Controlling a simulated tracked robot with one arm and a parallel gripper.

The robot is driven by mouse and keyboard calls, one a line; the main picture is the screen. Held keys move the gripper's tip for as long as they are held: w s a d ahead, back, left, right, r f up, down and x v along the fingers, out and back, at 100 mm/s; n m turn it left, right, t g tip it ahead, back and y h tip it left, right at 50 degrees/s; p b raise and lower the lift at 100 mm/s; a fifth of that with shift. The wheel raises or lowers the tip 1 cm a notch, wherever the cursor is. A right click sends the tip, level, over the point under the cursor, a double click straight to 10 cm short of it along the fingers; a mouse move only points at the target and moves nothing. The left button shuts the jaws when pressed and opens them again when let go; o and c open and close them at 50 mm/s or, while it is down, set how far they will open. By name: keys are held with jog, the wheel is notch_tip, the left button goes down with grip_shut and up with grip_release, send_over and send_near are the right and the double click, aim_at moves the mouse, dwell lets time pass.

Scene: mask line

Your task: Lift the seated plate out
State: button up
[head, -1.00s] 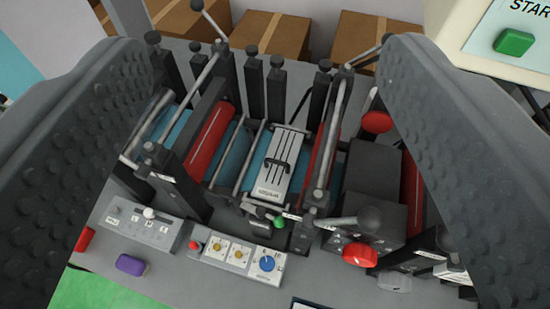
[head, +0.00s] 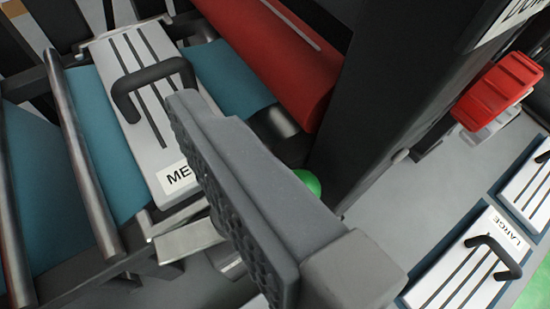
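The seated plate (head: 135,125) is a pale metal plate with dark slots, lying between the rollers at the upper left. Its label starts with "ME"; the rest is hidden behind my finger. A black bar handle (head: 150,80) arches across its upper part. One grey finger of my gripper (head: 250,195) crosses the middle of the picture. Its tip is close to the right end of the handle; I cannot tell whether they touch. Its ribbed pad faces left and is bare. The other finger is out of view. The gripper holds nothing that I can see.
A red roller (head: 275,50) and a dark post (head: 400,90) stand right of the plate. Metal bars (head: 80,150) cross the teal web (head: 110,130) at left. A plate marked LARGE (head: 465,265) and a red knob (head: 497,88) are at right. A green knob (head: 308,182) is partly hidden behind my finger.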

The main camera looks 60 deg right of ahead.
jog(key=g+h, duration=0.1)
jog(key=h, duration=0.1)
send_near(159, 99)
jog(key=shift+w+d+f+g+b, duration=0.15)
jog(key=shift+w+f+g+b, duration=0.15)
jog(key=shift+w+b, duration=0.55)
jog(key=shift+b+x, duration=0.35)
jog(key=shift+x, duration=0.6)
jog(key=b+x, duration=0.1)
jog(key=x, duration=0.3)
jog(key=shift+d+r, duration=0.1)
jog(key=shift+d, duration=0.15)
jog(key=c, duration=1.4)
